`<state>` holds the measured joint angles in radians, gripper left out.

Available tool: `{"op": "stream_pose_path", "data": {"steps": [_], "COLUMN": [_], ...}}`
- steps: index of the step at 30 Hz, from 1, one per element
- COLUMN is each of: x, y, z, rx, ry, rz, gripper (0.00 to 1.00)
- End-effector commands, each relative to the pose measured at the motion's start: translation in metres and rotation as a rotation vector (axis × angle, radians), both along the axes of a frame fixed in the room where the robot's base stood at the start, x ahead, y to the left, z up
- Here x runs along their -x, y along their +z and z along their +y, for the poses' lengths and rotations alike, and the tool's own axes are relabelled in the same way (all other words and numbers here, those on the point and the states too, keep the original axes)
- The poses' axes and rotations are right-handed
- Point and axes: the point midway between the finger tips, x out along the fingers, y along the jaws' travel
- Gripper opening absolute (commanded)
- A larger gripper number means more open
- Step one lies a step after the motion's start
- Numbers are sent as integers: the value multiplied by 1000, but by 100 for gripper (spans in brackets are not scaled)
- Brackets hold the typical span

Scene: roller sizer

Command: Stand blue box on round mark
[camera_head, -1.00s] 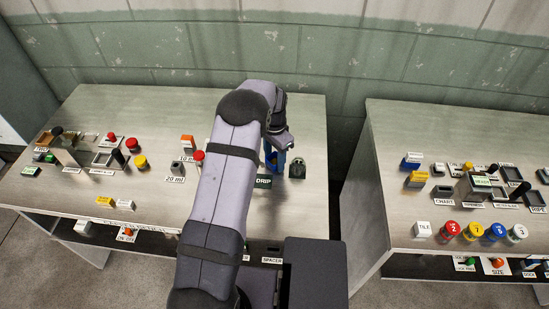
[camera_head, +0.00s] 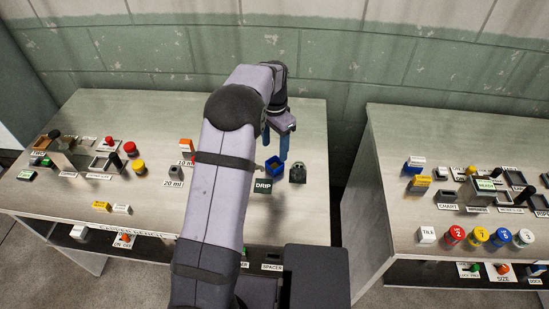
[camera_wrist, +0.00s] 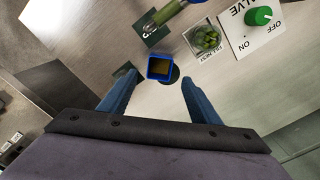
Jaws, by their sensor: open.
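The blue box (camera_wrist: 160,68) stands upright on the bench top in the wrist view, its open top showing a yellow-brown inside. It also shows in the head view (camera_head: 276,169), just behind the DRIP label. A dark round patch (camera_wrist: 174,76), which looks like the round mark, shows at the box's right side in the wrist view. The box hides part of it, so I cannot tell how well the box is centred. My gripper (camera_head: 276,147) is open and empty above the box. Its blue fingers (camera_wrist: 159,79) are apart, one on each side of the box in the picture.
A small dark container (camera_head: 297,173) stands right of the box; in the wrist view a clear holder with green pieces (camera_wrist: 204,40) is nearby. A valve plate with a green knob (camera_wrist: 261,16) lies beyond. The bench left of my arm holds several labelled items.

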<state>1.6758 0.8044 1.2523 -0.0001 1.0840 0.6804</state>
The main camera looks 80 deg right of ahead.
Motion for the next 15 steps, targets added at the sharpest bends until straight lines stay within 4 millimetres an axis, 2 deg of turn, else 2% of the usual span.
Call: {"op": "stream_pose_path", "data": {"steps": [6,15], "x": [0,0], "y": [28,40], "z": [0,0], "rx": [1,-1], "ry": [0,0], "rz": [0,0], "gripper": [57,57]}}
